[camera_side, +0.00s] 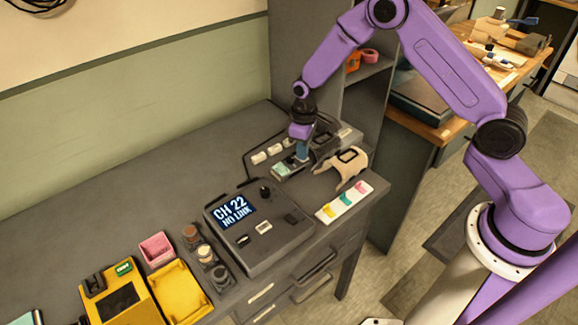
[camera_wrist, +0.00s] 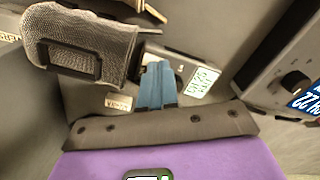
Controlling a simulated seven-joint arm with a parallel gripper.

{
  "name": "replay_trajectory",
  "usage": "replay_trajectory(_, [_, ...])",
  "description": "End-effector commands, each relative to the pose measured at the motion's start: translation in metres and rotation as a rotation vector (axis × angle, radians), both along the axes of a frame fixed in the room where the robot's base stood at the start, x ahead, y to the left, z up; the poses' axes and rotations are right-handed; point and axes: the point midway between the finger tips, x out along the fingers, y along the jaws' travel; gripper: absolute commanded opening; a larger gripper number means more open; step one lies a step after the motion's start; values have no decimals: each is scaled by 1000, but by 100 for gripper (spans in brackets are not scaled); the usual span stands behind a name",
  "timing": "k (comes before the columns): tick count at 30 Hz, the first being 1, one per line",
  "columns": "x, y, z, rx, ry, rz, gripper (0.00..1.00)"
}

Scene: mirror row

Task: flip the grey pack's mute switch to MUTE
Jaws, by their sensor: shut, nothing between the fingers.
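The grey pack (camera_side: 288,169) lies near the back of the desk, and its pale green display faces up. In the wrist view the pack (camera_wrist: 205,67) shows its lit display just right of my fingers. My gripper (camera_side: 302,152) points down at the pack's end beside the display. In the wrist view my gripper's blue fingers (camera_wrist: 156,84) are shut and empty, with their tips over or against the pack's edge. I cannot tell whether they touch it. The mute switch is not clearly visible; the fingers may hide it.
A dark mesh pouch (camera_wrist: 85,45) sits close left of my fingers. A tan pouch (camera_side: 343,168) stands to the pack's right. The receiver (camera_side: 278,245), reading CH 22 NO LINK, stands in front. A white card (camera_side: 344,202) holds coloured clips.

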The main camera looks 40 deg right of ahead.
Motion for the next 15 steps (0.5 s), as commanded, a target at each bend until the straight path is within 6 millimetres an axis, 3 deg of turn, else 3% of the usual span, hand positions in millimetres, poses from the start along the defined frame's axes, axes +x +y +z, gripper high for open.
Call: replay_trajectory(15, [0, 0, -7, 0, 0, 0, 0])
